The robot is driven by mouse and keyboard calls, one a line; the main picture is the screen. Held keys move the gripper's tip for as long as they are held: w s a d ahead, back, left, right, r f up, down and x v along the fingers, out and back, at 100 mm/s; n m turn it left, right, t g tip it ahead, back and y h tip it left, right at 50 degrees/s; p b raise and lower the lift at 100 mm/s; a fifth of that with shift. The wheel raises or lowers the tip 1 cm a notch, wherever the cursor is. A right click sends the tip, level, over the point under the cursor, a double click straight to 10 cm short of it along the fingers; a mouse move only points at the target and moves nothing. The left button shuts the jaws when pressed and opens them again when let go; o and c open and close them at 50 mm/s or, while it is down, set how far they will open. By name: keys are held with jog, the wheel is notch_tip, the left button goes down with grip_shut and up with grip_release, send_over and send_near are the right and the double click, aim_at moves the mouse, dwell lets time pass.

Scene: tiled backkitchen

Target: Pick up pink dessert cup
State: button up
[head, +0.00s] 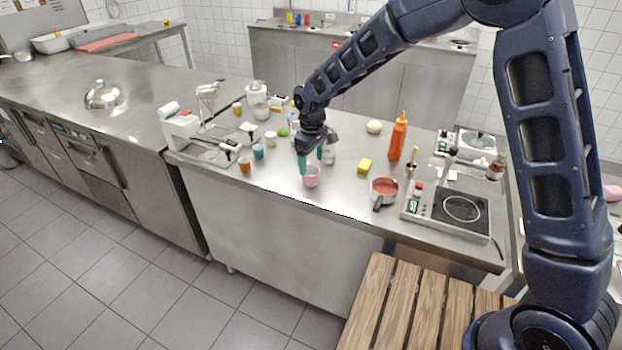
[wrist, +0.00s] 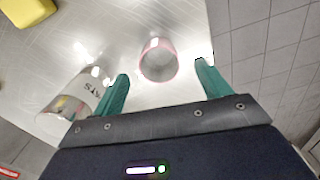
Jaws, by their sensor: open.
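The pink dessert cup (head: 312,176) stands near the front edge of the steel counter (head: 260,190) in the head view. In the wrist view the pink cup (wrist: 158,60) is seen from above, ahead of the fingertips and roughly between their lines. My gripper (head: 312,160) is just above and behind the cup in the head view. In the wrist view my gripper (wrist: 162,72) has its two teal fingers spread wide apart, with nothing held between them. I cannot tell the exact height of the fingertips over the cup.
A clear jar with lettering (wrist: 75,105) stands close beside the left finger. Small cups, including a teal one (head: 258,152), stand to the left.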

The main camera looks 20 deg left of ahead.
aim_at(311, 172)
jog(key=shift+w+a+f, duration=0.1)
jog(key=shift+f, duration=2.5)
jog(key=c, duration=1.1)
